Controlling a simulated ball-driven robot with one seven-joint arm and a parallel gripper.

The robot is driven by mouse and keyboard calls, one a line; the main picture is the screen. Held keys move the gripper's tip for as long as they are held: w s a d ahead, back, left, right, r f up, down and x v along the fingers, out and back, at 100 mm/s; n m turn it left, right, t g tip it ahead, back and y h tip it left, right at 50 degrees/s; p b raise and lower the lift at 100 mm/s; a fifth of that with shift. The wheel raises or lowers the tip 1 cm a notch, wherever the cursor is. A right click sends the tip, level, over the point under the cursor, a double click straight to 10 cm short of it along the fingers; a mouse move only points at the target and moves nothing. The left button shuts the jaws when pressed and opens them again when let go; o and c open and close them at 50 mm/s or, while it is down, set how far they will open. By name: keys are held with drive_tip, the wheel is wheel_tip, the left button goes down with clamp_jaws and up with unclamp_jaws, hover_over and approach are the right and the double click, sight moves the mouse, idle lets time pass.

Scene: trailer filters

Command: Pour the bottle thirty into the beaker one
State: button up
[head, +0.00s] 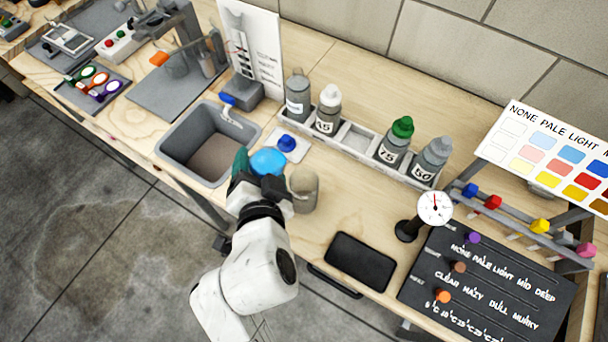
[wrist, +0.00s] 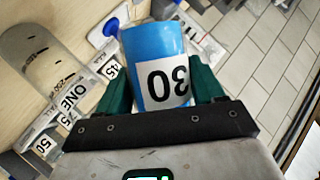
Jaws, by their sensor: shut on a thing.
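Bottle thirty (wrist: 155,60) is blue with a white label reading 30, which appears upside down in the wrist view. My gripper (wrist: 155,92) is shut around it, with a green finger on each side. In the head view the blue bottle (head: 268,161) is held above the table beside the sink, and my gripper (head: 262,183) partly covers it. Beaker one (head: 304,189) stands just right of the gripper, a cloudy tan-grey cylinder. In the wrist view the clear beaker (wrist: 38,62) is at the left, near a label reading ONE. I cannot see any liquid flowing.
A blue cap (head: 287,142) sits on a white pad behind the bottle. A white rack (head: 357,137) holds several capped bottles and has an empty slot. The grey sink (head: 170,150) is left. A black tablet (head: 360,262) and dial gauge (head: 434,208) stand right.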

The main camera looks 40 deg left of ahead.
drive_tip(key=shift+r+m+y, duration=0.3)
drive_tip(key=shift+r+m, duration=0.1)
drive_tip(key=shift+r, duration=0.05)
idle(1.0)
drive_tip(key=shift+s+a+f+m+g+y+b, duration=0.15)
drive_tip(key=shift+f+m+b, duration=0.15)
drive_tip(key=shift+f+b, duration=0.35)
drive_tip(key=shift+s+a+f+m+g+y+b, duration=0.15)
drive_tip(key=shift+f+m+b, duration=0.2)
drive_tip(key=shift+b, duration=0.4)
idle(0.4)
drive_tip(key=shift+f+m+y+b, duration=0.25)
drive_tip(key=shift+m+y+b, duration=0.3)
drive_tip(key=shift+b, duration=0.25)
idle(0.8)
drive_tip(key=shift+r+m+g+y+b, duration=0.35)
drive_tip(key=shift+r+m, duration=0.15)
drive_tip(key=shift+m, duration=0.1)
idle(1.3)
drive_tip(key=shift+w+d+r+m, duration=0.15)
drive_tip(key=shift+r+m, duration=0.15)
drive_tip(key=shift+m, duration=0.1)
idle(0.9)
